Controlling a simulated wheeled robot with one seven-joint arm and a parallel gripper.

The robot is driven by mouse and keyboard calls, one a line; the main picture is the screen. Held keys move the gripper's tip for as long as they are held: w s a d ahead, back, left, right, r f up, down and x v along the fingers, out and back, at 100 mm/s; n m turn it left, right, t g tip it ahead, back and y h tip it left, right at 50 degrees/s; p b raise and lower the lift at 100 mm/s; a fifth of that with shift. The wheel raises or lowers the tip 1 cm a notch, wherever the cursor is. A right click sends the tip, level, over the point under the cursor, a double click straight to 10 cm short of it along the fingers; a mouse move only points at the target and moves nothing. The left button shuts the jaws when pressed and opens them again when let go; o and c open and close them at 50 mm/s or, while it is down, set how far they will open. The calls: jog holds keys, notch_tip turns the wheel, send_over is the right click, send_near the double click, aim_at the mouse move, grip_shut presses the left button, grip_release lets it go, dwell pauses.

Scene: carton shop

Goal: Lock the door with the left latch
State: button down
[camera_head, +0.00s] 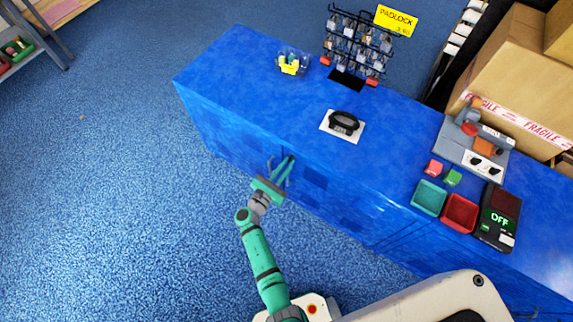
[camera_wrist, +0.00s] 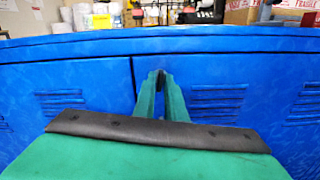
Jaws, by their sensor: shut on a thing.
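The blue counter (camera_head: 225,65) has doors with slotted vents along its front. My gripper (camera_head: 285,172) is at the upper part of this front, left of the middle. In the wrist view its green fingers (camera_wrist: 160,98) are closed around a small dark part, the latch (camera_wrist: 161,76), just right of the seam between the left door (camera_wrist: 75,85) and the right door (camera_wrist: 205,90). The fingers hide most of the latch, so its exact position cannot be told. The doors look flush with the front.
On the counter stand a padlock rack (camera_head: 358,45), a black device on a white plate (camera_head: 343,125), green (camera_head: 429,197) and red (camera_head: 460,213) trays, and a box showing OFF (camera_head: 497,218). Cartons (camera_head: 515,75) stand behind. The floor (camera_head: 120,190) at left is clear.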

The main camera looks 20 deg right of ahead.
jog(key=shift+f+n, duration=0.1)
jog(key=shift+n, duration=0.9)
jog(key=c, duration=1.9)
grip_release()
jog(key=shift+a, duration=0.1)
jog(key=v, duration=1)
jog(key=shift+s+a, duration=0.25)
jog(key=shift+s, duration=0.05)
